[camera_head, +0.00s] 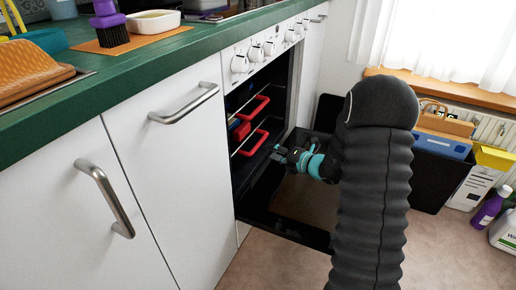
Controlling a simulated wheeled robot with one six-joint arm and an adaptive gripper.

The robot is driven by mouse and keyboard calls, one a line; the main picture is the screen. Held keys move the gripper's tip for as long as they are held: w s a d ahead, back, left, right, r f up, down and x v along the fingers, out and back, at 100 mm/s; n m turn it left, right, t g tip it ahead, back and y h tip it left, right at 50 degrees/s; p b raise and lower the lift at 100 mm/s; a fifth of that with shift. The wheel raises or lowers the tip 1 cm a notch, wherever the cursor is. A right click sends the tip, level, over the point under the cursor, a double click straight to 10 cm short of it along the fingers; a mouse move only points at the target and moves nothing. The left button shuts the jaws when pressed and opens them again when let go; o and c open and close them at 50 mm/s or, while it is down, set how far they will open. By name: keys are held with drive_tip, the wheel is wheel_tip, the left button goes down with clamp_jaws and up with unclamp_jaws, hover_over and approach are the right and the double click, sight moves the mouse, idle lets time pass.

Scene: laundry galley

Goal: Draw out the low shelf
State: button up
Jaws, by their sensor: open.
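The oven (270,90) stands open in the white cabinet row, with a dark inside. Two shelves show in it, each with a red handle at its front. The upper red handle (262,101) is higher up. The low shelf's red handle (262,139) is below it, with thin rails beside it. My gripper (279,153) is dark with teal parts. It is open, just right of and slightly below the low handle in the picture. It seems apart from the handle, though the depth gap is hard to judge.
The dark oven door (290,228) is lowered in front of the oven. A green counter (150,55) runs above, and cabinet handles (184,105) stick out at left. A black bin (437,178), a detergent box (483,178) and bottles (490,208) stand at right.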

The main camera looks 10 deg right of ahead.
sight(258, 143)
drive_tip(key=d+f+m, duration=0.1)
drive_tip(key=w+d+f+m+t+h, duration=0.1)
drive_tip(key=w+d+f+m, duration=0.1)
drive_tip(key=f, duration=0.1)
drive_tip(key=shift+w+d+m+t+h, duration=0.1)
drive_tip(key=shift+d+m+t+h, duration=0.2)
drive_tip(key=shift+m, duration=0.1)
drive_tip(key=shift+w+a+f, duration=0.1)
drive_tip(key=shift+w, duration=0.15)
drive_tip(key=b+x, duration=0.1)
drive_tip(key=x, duration=1.2)
drive_tip(key=shift+a+b, duration=0.1)
drive_tip(key=shift+b, duration=0.2)
clamp_jaws()
